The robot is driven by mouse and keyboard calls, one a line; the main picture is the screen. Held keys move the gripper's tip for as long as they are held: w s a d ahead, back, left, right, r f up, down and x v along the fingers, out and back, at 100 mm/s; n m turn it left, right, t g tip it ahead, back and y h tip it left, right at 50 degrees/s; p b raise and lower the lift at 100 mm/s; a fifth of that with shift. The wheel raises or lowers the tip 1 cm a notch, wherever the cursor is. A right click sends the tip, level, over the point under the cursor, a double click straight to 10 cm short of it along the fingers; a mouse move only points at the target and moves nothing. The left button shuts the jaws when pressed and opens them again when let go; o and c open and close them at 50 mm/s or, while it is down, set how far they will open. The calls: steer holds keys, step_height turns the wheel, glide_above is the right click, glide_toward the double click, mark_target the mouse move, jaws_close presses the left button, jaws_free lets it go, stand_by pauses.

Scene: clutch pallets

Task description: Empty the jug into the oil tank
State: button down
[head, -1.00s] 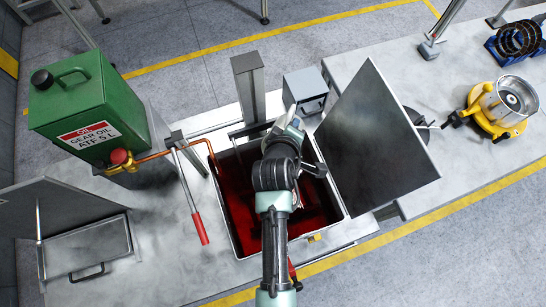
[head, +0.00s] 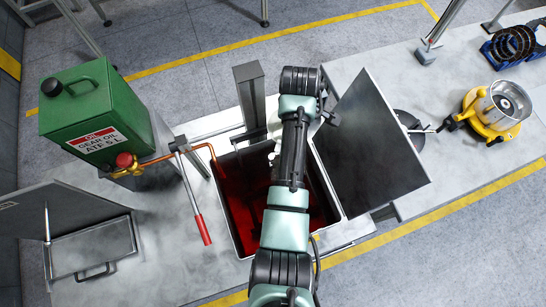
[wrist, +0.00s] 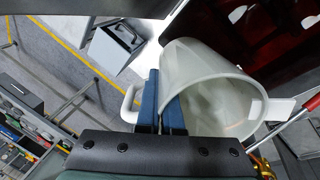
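The white, translucent jug (wrist: 215,95) fills the middle of the wrist view. Its open mouth and spout face the lower right, and its handle (wrist: 130,105) is on the left. My gripper (wrist: 162,100) has its blue fingers close together at the handle side of the jug, shut on it.
A green gear oil can (head: 95,112) stands left, with a copper pipe (head: 203,150) running to the tank. A red-handled lever (head: 201,228) is beside the tank. A dark upright panel (head: 372,140) stands right of it. A yellow machine (head: 490,120) sits far right.

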steer(key=shift+w+d+f+g+y+b, duration=0.2)
steer(key=shift+w+g+b, duration=0.15)
steer(key=shift+g+b, duration=0.35)
steer(key=shift+w+d+f+g+y+b, duration=0.1)
steer(key=shift+w+g+y+b, duration=0.2)
steer(key=shift+g+b, duration=0.35)
steer(key=shift+w+r+b, duration=0.1)
steer(key=shift+b, duration=0.25)
steer(key=shift+r+g, duration=0.1)
steer(key=shift+g, duration=0.15)
